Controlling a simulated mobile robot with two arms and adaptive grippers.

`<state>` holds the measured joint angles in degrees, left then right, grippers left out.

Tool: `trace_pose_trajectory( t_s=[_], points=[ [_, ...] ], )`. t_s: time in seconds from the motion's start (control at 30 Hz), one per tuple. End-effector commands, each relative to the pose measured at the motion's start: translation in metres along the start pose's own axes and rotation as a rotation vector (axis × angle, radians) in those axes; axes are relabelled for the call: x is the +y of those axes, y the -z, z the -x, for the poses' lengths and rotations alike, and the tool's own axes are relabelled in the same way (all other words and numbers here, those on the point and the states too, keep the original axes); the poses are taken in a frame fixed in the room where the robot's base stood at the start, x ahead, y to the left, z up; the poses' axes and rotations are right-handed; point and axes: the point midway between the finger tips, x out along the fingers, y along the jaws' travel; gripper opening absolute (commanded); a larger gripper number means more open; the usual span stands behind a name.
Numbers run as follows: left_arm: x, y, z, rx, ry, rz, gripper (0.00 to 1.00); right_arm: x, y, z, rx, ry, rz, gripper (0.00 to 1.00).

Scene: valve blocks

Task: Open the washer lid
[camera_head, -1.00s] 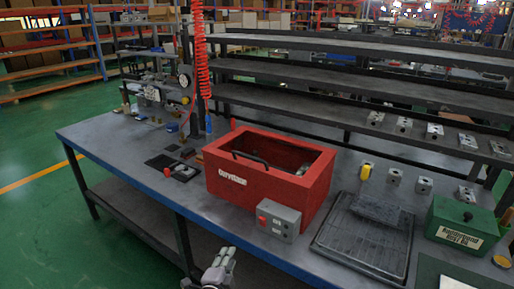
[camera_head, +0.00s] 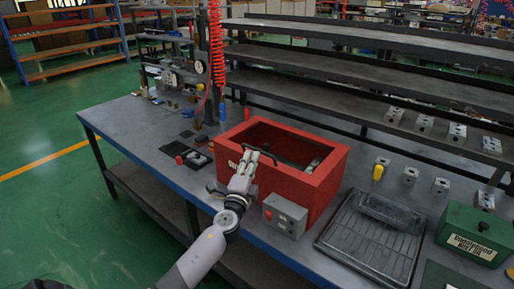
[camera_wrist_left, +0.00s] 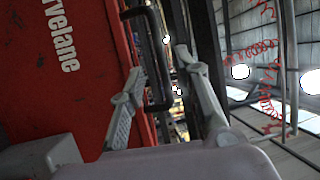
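The red washer box (camera_head: 301,193) stands on the grey workbench, and its dark interior shows through the top. I cannot make out a separate lid panel. A black bar handle (camera_head: 287,161) runs along the front of the top, and it also shows in the left wrist view (camera_wrist_left: 166,50). My left gripper (camera_head: 261,157) is at the front top edge, close to the handle and partly covering its left end and the lettering. In the left wrist view my left gripper (camera_wrist_left: 160,75) has its fingers apart, with the handle between them in the picture; contact is not clear. My right gripper is out of view.
A grey control box (camera_head: 285,216) with a red button is at the washer's front right. A black tray (camera_head: 368,247) and green box (camera_head: 478,233) stand farther right. A red coiled hose (camera_head: 216,50) hangs behind. Small metal blocks (camera_head: 409,176) stand on the bench.

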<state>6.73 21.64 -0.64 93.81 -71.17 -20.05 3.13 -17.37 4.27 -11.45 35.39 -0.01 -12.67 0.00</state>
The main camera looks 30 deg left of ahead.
Motion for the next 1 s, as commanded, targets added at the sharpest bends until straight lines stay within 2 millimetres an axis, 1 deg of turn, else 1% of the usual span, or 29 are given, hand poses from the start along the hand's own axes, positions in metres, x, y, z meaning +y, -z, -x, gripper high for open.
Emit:
trace_pose_trajectory(
  t_s=[0.03, 0.2, 0.37, 0.5, 0.73, 1.0],
  points=[
    [-0.003, 0.0, -0.012, -0.001, 0.002, -0.002, 0.3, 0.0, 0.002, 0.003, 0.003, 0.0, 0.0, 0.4],
    [-0.001, 0.0, -0.042, -0.001, 0.001, -0.001, 0.3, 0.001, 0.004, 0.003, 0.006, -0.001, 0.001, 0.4],
    [0.0, 0.0, -0.058, 0.001, 0.0, -0.001, 0.3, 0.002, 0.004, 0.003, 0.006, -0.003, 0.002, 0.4],
    [0.0, 0.0, -0.063, 0.001, -0.001, 0.001, 0.3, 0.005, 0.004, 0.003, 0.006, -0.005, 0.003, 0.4],
    [0.001, 0.0, -0.064, 0.001, -0.001, 0.001, 0.3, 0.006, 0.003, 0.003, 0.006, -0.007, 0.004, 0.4],
    [0.001, 0.0, -0.063, 0.001, -0.001, 0.0, 0.12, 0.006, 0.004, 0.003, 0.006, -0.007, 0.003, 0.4]
  ],
)
